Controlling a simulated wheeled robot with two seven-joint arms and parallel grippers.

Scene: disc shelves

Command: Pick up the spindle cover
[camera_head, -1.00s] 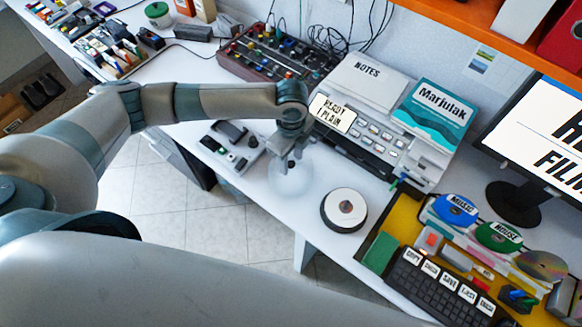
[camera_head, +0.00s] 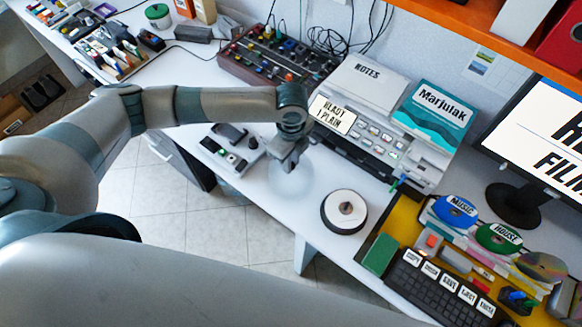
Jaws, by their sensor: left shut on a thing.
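The spindle cover (camera_head: 291,184) is a clear, see-through dome, faint against the white desk. My left gripper (camera_head: 287,165) points down at its top and is shut on it. Whether the cover's lower rim touches the desk is hard to tell. The disc spindle (camera_head: 344,211), a stack of pale discs with a dark base and a centre post, stands uncovered on the desk, to the right of the cover. My right gripper is not in view.
A printer-like machine (camera_head: 375,130) with a "NOTES" lid stands behind the gripper. A small device with buttons (camera_head: 230,147) lies left of it. A mixer (camera_head: 275,60) is farther back. A keyboard (camera_head: 440,285) and labelled discs (camera_head: 456,210) are at right. The desk's front edge is close.

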